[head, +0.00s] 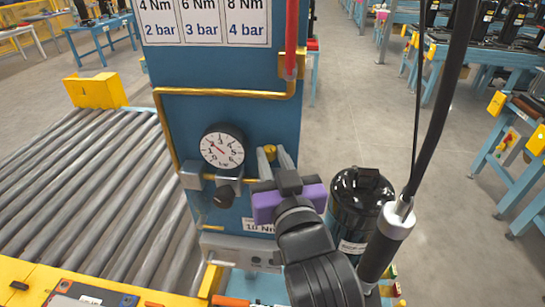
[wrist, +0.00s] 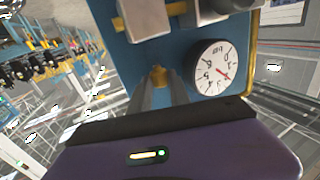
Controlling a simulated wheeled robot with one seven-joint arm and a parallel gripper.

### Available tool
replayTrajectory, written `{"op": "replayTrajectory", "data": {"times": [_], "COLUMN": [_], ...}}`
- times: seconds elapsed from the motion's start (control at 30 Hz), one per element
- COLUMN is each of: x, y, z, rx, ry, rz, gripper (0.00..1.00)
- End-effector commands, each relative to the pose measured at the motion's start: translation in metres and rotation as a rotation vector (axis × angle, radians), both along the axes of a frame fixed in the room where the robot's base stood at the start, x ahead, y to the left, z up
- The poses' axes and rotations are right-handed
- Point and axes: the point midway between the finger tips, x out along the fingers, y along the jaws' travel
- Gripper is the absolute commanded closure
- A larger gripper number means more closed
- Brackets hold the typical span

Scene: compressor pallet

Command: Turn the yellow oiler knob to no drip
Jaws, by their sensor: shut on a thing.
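The yellow oiler knob (head: 269,149) is on the blue panel (head: 190,120), right of the round pressure gauge (head: 222,147). My gripper (head: 273,157) reaches up to it from below, its two grey fingers on either side of the knob. In the wrist view the knob (wrist: 158,75) shows between the fingertips of my gripper (wrist: 160,88), and the fingers are shut on it. The purple gripper body hides the panel below. Any drip or scale mark on the oiler is too small to tell.
A black regulator knob (head: 224,195) sits below the gauge. A black compressor (head: 357,205) stands right of my gripper. A yellow pipe (head: 225,92) and a red hose (head: 291,40) run above. A roller conveyor (head: 90,180) lies left; open floor (head: 340,110) shows behind.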

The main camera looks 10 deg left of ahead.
Motion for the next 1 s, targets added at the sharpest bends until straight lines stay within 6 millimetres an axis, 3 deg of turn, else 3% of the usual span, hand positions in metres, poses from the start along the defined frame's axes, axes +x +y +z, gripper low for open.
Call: {"op": "replayTrajectory", "data": {"times": [0.37,1.0], "x": [-0.001,-0.002], "y": [0.003,0.011], "z": [-0.001,-0.003], "rx": [0.0,0.004], "ry": [-0.001,-0.002], "rz": [-0.049,-0.392], "gripper": [1.0,1.0]}}
